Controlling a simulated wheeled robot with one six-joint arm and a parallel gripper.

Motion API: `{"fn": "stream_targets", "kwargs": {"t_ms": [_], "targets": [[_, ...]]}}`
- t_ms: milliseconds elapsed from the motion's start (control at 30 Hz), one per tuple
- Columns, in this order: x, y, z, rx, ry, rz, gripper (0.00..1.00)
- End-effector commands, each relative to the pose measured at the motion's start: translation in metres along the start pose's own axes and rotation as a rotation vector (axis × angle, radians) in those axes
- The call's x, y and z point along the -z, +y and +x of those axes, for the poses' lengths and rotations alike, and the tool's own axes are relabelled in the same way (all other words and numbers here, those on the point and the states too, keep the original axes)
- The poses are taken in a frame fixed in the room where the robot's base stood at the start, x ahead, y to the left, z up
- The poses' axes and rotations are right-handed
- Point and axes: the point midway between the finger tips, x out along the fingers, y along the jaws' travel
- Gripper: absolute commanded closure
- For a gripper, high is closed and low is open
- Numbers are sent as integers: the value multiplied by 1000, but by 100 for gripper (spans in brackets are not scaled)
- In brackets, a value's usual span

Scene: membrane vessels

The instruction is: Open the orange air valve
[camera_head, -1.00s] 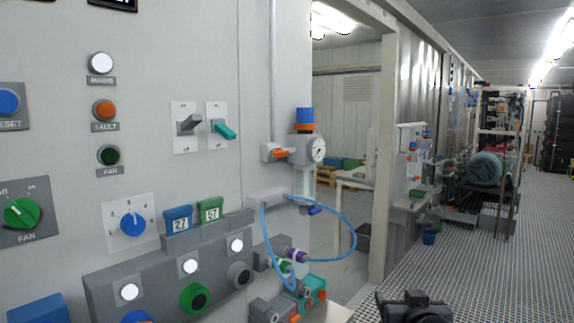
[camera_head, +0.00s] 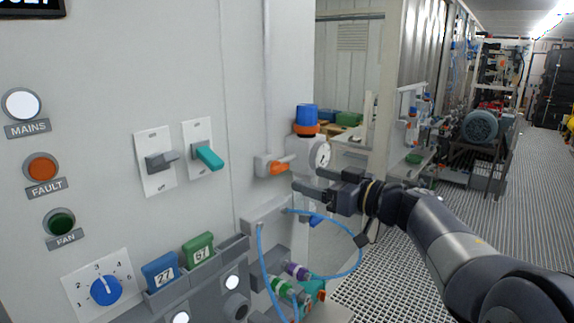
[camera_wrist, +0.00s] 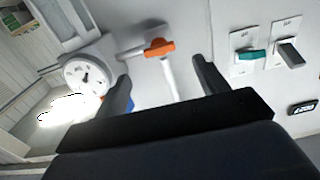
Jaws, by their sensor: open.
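The orange air valve handle (camera_head: 279,169) sits on a grey valve body on the wall pipe, just left of the regulator with the blue cap (camera_head: 306,118) and round gauge (camera_head: 322,155). My gripper (camera_head: 296,188) is in front of the wall, slightly below and right of the handle, open and empty. In the wrist view the orange handle (camera_wrist: 159,47) shows ahead, between the two spread fingers (camera_wrist: 162,85) and beyond their tips. The gauge (camera_wrist: 88,75) is to the left there. The gripper looks apart from the handle.
Two wall switches, grey (camera_head: 161,160) and teal (camera_head: 208,157), are left of the valve. A blue hose (camera_head: 352,262) loops below my gripper. A shelf with blue tag 27 (camera_head: 160,272) and green tag 57 (camera_head: 198,250) projects lower left. An open doorway and workbench are behind.

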Motion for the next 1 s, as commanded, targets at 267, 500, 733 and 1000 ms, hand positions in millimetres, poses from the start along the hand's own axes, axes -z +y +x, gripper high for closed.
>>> {"fn": "stream_targets", "kwargs": {"t_ms": [267,500,733,1000], "targets": [[2,-1,54,2,0,1,31],[1,0,75,-1,1,0,31],[0,1,77,-3,1,0,31],[0,1,77,-3,1,0,47]]}}
